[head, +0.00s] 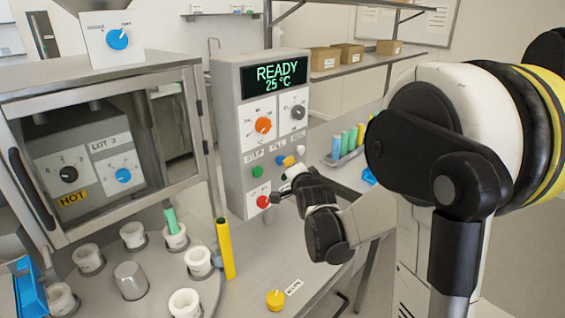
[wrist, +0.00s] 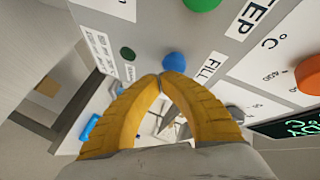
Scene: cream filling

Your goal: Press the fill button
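The blue fill button (head: 281,160) is on the grey control panel (head: 230,130), under the FILL label. In the wrist view the blue button (wrist: 174,61) shows just beyond my fingertips, beside its FILL label (wrist: 209,70). My gripper (wrist: 160,76) has yellow fingers that meet at the tips, with nothing between them. In the head view its yellow tip (head: 288,162) is close beside the blue button. I cannot tell whether it touches the button. The panel's display (head: 275,77) reads READY, 25 °C.
A green button (head: 257,171) is left of the blue one, and a red button (head: 263,201) is below. Orange (head: 263,125) and grey (head: 298,112) dials sit above. White cups (head: 198,261) and an upright yellow tube (head: 225,248) stand at the lower left.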

